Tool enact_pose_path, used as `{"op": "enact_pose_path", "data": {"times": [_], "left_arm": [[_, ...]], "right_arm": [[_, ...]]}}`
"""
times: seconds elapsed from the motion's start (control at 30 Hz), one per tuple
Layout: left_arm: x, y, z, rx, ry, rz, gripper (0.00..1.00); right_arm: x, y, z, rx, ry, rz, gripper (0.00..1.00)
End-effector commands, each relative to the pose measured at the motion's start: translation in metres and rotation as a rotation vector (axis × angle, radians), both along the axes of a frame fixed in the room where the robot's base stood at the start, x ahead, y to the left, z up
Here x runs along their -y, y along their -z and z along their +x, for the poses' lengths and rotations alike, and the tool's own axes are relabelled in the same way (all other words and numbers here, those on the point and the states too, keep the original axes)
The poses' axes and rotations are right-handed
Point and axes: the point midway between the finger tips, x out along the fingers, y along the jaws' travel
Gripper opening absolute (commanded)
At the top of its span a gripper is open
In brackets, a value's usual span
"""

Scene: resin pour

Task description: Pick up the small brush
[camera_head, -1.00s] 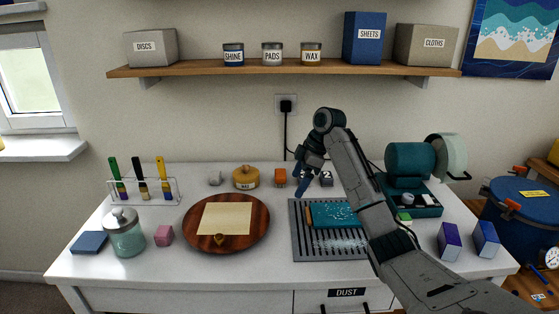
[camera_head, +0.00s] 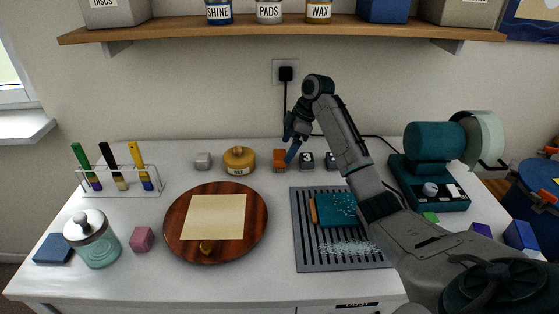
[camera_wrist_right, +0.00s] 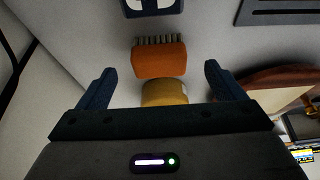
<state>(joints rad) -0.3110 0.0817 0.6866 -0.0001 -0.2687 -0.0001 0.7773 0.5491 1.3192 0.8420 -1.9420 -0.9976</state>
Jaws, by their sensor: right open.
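The small brush (camera_head: 279,158), with an orange body, stands at the back of the white table, right of the yellow wax tin (camera_head: 240,162). In the right wrist view the brush (camera_wrist_right: 160,60) shows its orange block and a row of bristles, lying ahead between the two fingers. My right gripper (camera_head: 290,146) is open and empty, close to the brush's right side in the head view; its blue fingers (camera_wrist_right: 159,70) are spread wide in the wrist view. The gap in height is hard to judge. My left gripper is not in view.
A round wooden tray (camera_head: 180,236) and a slotted grey mat (camera_head: 308,255) lie in front. A teal machine (camera_head: 434,144) stands at the right.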

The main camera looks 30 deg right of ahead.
Motion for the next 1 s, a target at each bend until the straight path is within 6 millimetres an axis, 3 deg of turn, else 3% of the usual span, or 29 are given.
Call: {"op": "enact_pose_path", "data": {"times": [0.4,0.67,0.9,1.0], "left_arm": [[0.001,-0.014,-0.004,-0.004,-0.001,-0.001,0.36],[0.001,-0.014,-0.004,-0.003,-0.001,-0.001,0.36],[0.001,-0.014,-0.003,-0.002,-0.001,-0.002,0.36],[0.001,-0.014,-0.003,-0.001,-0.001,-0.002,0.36]], "right_arm": [[-0.023,0.042,0.015,0.0,-0.001,0.0,0.89],[-0.024,0.045,0.016,0.001,-0.001,-0.001,0.89],[-0.024,0.045,0.016,0.001,-0.001,-0.001,0.42],[-0.024,0.045,0.016,0.001,-0.001,-0.001,0.4]]}}
